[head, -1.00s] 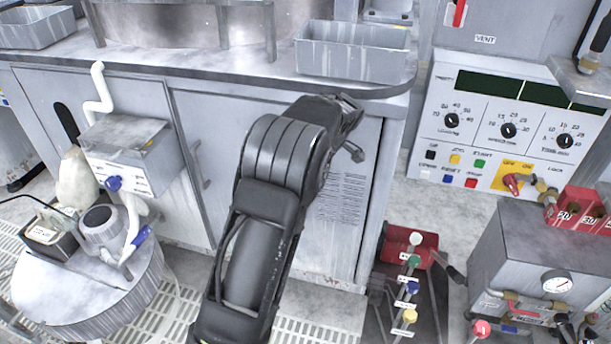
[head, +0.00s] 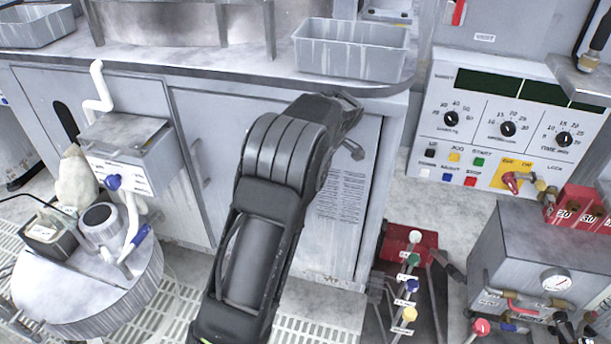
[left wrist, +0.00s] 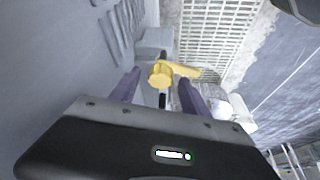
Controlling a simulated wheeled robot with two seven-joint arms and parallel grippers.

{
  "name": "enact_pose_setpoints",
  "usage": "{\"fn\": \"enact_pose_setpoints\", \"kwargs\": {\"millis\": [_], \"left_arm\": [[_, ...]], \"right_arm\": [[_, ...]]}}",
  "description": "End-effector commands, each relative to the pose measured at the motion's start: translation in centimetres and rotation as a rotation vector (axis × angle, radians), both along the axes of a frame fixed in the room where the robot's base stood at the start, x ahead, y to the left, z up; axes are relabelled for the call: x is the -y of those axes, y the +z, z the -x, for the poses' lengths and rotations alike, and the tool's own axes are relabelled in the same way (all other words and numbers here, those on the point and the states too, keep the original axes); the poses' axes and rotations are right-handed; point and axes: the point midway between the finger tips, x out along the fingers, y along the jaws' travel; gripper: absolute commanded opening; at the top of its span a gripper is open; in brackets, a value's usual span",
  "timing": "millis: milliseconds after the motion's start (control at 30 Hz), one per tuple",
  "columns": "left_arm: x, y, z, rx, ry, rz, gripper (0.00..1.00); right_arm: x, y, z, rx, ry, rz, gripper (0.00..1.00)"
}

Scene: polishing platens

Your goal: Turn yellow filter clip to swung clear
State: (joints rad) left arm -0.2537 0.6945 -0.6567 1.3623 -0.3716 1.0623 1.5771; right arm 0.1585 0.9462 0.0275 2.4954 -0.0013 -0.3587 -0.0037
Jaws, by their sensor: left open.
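The yellow filter clip (left wrist: 160,76) shows in the left wrist view, with a round hub and a short arm pointing right. A dark stem lies below the hub. My left gripper (left wrist: 158,79) is open, with one finger on each side of the clip's hub. I cannot tell whether either finger touches it. In the head view my black arm runs up the middle in front of the cabinet. There I cannot make out the fingertips or the clip. My right gripper is in neither view.
A steel cabinet (head: 190,115) stands behind my arm, with a grey tray (head: 352,50) on top. A round drum (head: 95,285) is at left. A red-based rack with coloured knobs (head: 412,238), a control panel (head: 510,125) and a grey gauge box (head: 535,255) are at right.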

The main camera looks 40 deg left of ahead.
Motion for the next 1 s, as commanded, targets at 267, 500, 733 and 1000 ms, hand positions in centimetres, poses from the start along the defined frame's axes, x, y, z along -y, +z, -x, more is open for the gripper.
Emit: {"fn": "enact_pose_setpoints", "kwargs": {"millis": [267,500,733,1000], "left_arm": [[1.1,2.7,-0.2,0.004,-0.002,0.001,0.54],[2.5,6.2,-0.3,0.003,-0.001,0.000,0.54],[3.0,7.2,-0.3,0.001,0.000,0.000,0.54],[3.0,7.1,-0.2,-0.002,-0.005,0.002,0.54]], "right_arm": [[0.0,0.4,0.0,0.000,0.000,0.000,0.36],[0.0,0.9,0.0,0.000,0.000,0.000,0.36],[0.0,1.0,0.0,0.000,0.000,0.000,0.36],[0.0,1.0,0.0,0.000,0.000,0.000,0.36]]}}
